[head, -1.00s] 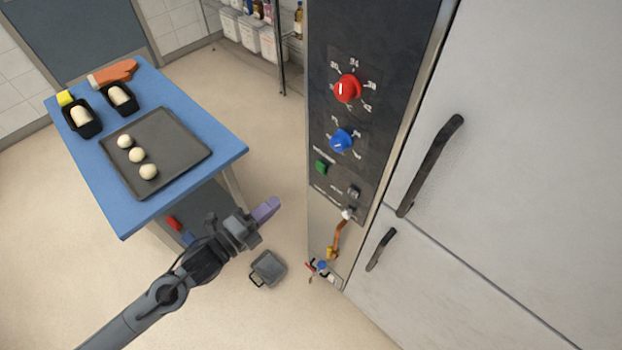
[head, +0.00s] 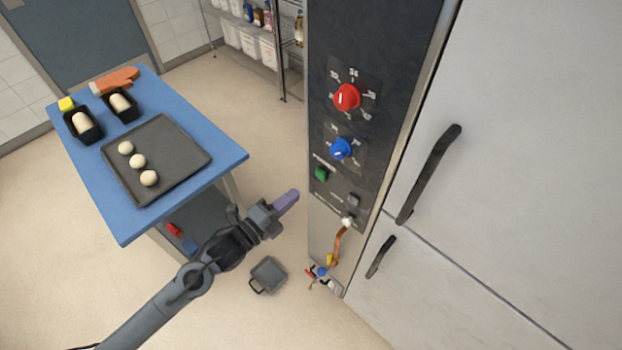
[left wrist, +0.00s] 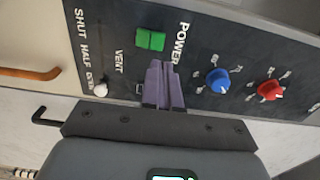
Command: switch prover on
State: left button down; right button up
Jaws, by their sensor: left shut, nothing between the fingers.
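The prover's dark control panel (head: 335,185) stands upright right of my left arm. On it are a red knob (head: 347,97), a blue knob (head: 341,149), a green switch (head: 321,174), a small dark switch (head: 354,199) and a white vent knob (head: 347,222). In the left wrist view the green switch (left wrist: 150,39) sits beside the word POWER, just beyond my fingertips. My left gripper (head: 292,195) is shut and empty, its purple fingers (left wrist: 163,65) pointing at the panel. They look apart from the switch in the head view. My right gripper is not in view.
A blue table (head: 215,175) at left holds a tray (head: 185,160) of dough balls and two loaf tins. A grey container (head: 268,274) lies on the floor below my gripper. White doors with dark handles (head: 430,174) stand at right. A shelf (head: 245,50) is behind.

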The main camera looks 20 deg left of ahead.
aim_at(320, 174)
pick_arm(q)
jog(key=x, duration=0.6)
jog(key=shift+w+d+p, duration=0.15)
jog(key=shift+w+p, duration=0.15)
jog(key=shift+p, duration=0.05)
jog(key=shift+w+d, duration=0.25)
jog(key=shift+w, duration=0.3)
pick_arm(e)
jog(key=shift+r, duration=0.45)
